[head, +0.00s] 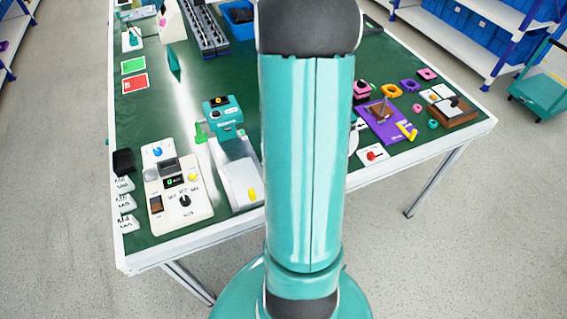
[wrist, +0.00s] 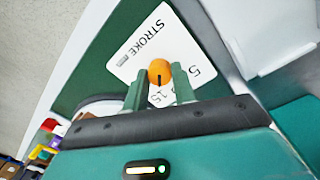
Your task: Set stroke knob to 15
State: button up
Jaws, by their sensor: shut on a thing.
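The stroke knob (wrist: 159,70) is a round orange knob with a dark pointer line. It sits on a white card (wrist: 140,45) printed STROKE in the wrist view. A 5 shows right of the knob, and a partly covered 15 lies just below it between the fingers. The pointer line runs downward in the picture, toward the 15; whether it lines up exactly I cannot tell. My gripper (wrist: 158,80) is shut on the knob, one green finger on each side. In the head view my arm hides my gripper, and I cannot make out the orange stroke knob there.
The green table (head: 160,100) holds a white control panel (head: 178,190), a teal device (head: 222,115), a purple board (head: 385,125) and a white card with a red knob (head: 372,155). A large white object (wrist: 265,35) stands near the card's right side in the wrist view.

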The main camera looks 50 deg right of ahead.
jog(key=shift+m, duration=0.6)
jog(key=o, duration=1)
jog(key=shift+r, duration=0.15)
jog(key=r, duration=1.3)
jog(key=shift+w+a+r, duration=0.15)
jog(key=shift+w+r, duration=0.1)
jog(key=shift+r, duration=0.05)
